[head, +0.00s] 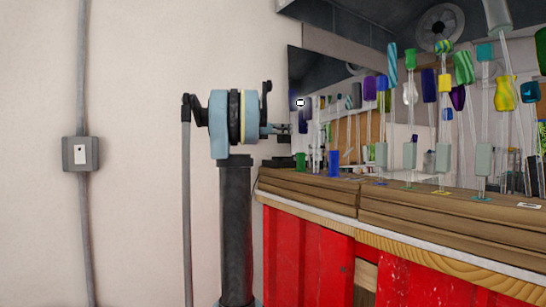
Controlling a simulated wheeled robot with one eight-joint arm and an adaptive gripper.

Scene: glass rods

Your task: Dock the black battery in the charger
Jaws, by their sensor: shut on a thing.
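My gripper (285,130) is at the end of my blue and black arm, above the near left end of the wooden bench. It is shut on a small dark thing at its fingertips, which I take for the black battery; it is too small and partly hidden to show its shape. A low black object (279,162) lies on the bench end just below my gripper, apart from it. It may be the charger, but its details cannot be made out.
A green container (300,161) and a blue one (334,163) stand on the wooden bench (310,188) close right of the gripper. Several upright glass rods with coloured heads crowd the bench to the right. A wall with a switch box (80,154) is at left.

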